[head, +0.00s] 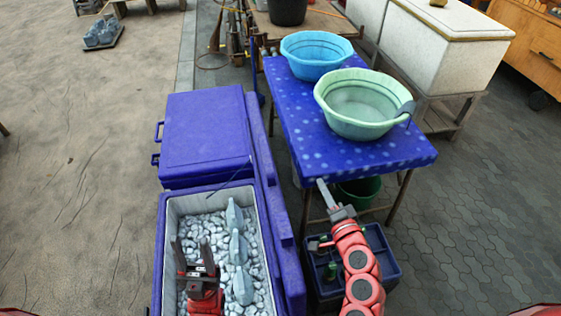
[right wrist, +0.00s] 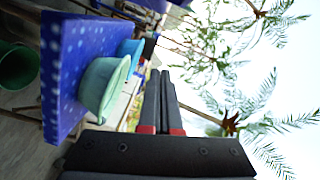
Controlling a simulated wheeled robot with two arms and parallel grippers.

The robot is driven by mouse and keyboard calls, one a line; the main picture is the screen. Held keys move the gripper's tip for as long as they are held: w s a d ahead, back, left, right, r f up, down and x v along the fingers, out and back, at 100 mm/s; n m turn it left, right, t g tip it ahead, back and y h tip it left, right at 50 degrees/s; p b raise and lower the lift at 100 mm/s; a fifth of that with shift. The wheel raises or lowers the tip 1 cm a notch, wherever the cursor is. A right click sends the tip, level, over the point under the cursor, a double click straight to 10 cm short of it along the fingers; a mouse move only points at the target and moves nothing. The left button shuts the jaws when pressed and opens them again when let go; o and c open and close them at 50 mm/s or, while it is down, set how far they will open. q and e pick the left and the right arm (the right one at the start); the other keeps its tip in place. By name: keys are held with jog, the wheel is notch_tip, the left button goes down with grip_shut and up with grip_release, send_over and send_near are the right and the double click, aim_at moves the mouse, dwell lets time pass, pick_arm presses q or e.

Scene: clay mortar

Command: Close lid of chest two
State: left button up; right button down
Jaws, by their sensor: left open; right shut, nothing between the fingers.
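Two blue chests stand end to end in the head view. The far chest (head: 206,128) has its flat lid down. The near chest (head: 158,262) is open, showing a pale inner wall, ice (head: 205,232) and several grey-blue fish (head: 238,250). A long blue slab (head: 287,246) stands edge-on along its right side, seemingly its raised lid. No marking shows which is chest two. My left gripper (head: 194,256) is open and empty above the ice, at the near chest's left part. My right gripper (head: 322,185) is shut and empty, right of the slab, near the table's front edge; it also shows in the right wrist view (right wrist: 162,75).
A blue spotted table (head: 290,110) stands right of the chests, bearing a blue basin (head: 316,52) and a green basin (head: 358,100). A dark blue crate (head: 385,262) and green bucket (head: 360,190) are beneath my right arm's area. Open ground lies left.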

jog(key=w+a+p, duration=0.2)
jog(key=a, duration=0.1)
jog(key=w+a+y+p, duration=0.1)
jog(key=w+a+p, duration=0.1)
jog(key=a, duration=0.2)
jog(key=w+a+r+n+g+y+p, duration=0.1)
jog(key=w+a+p, duration=0.1)
jog(key=a, duration=0.2)
jog(key=shift+w, duration=0.3)
jog(key=shift+f, duration=0.15)
